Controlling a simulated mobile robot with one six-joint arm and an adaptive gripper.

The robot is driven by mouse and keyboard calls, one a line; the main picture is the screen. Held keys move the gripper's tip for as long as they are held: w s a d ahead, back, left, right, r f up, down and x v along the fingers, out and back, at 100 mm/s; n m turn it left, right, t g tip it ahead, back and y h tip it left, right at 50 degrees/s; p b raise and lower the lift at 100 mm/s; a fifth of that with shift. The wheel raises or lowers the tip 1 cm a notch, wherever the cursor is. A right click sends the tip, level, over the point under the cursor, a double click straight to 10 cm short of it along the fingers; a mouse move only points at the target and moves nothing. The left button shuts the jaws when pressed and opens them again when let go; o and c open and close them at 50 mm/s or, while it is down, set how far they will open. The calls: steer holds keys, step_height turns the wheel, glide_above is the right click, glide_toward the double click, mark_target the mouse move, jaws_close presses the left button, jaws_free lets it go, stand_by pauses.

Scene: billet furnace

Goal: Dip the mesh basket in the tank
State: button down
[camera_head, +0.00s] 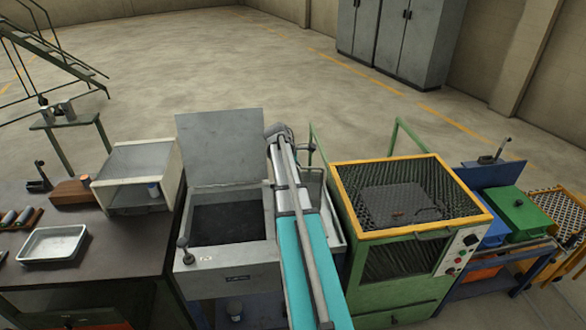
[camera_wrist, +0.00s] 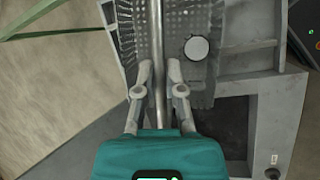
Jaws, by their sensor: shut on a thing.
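The mesh basket (camera_wrist: 207,80) is a grey perforated basket, and it shows at the top of the wrist view. A round pale piece (camera_wrist: 197,48) shows within its outline. My gripper (camera_wrist: 158,70) is shut on the basket's upright metal rod handle (camera_wrist: 182,108). The tank (camera_head: 225,257) is a grey box with its lid (camera_head: 220,148) raised and a dark interior (camera_head: 225,222). In the wrist view the dark tank opening (camera_wrist: 228,125) lies below and right of the basket. I cannot tell whether the basket rests on anything.
Right of my arm stands a green and yellow mesh-topped machine (camera_head: 388,265). Left of the tank are a white open-fronted box (camera_head: 138,165), a metal tray (camera_head: 52,243) and a dark bench (camera_head: 110,245). A lever knob (camera_head: 183,243) stands at the tank's front left.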

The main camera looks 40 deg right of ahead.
steer(key=shift+s+d+f, duration=0.1)
steer(key=shift+s+d, duration=0.6)
steer(key=shift+d, duration=0.35)
steer(key=shift+s, duration=0.1)
